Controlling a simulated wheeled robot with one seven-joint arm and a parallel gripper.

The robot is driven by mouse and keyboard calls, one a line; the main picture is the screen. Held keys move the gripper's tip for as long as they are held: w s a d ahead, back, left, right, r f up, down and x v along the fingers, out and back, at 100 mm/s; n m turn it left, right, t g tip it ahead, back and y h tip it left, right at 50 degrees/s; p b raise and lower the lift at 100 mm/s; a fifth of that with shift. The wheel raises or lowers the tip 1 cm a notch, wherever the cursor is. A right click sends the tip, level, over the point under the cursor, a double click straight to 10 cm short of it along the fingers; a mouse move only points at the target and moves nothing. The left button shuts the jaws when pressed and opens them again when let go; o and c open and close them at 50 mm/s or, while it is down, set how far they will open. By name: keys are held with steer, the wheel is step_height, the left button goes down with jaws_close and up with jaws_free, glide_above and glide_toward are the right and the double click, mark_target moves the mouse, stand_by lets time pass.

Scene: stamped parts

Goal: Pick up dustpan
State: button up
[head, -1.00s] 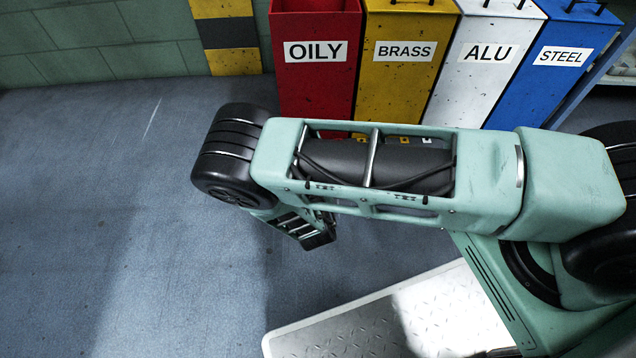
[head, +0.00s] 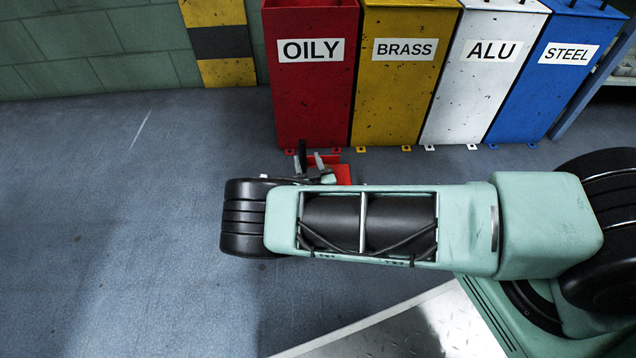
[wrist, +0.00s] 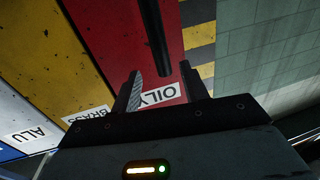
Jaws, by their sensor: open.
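The dustpan's red pan (head: 343,174) is on the floor in front of the OILY bin, mostly hidden behind my arm in the head view. Its black upright handle (head: 302,150) rises between my gripper's fingers. My gripper (head: 309,162) is open, small and partly hidden behind my forearm. In the wrist view the black handle (wrist: 154,38) runs down from the top edge and its near end lies between the tips of my open gripper (wrist: 161,80). Gaps show on both sides of the handle. The pan is not visible in that view.
A red OILY bin (head: 310,95), yellow BRASS bin (head: 402,90), white ALU bin (head: 475,95) and blue STEEL bin (head: 545,95) stand in a row close behind. A yellow-black striped post (head: 220,42) is at the wall. The floor (head: 110,210) on the left is clear.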

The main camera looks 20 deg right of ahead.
mark_target(304, 150)
steer(key=w+b, duration=0.3)
steer(key=w, duration=0.2)
steer(key=shift+d+b, duration=0.2)
steer(key=shift+b, duration=0.1)
steer(key=shift+w+r, duration=0.3)
steer(key=shift+w, duration=0.35)
jaws_close()
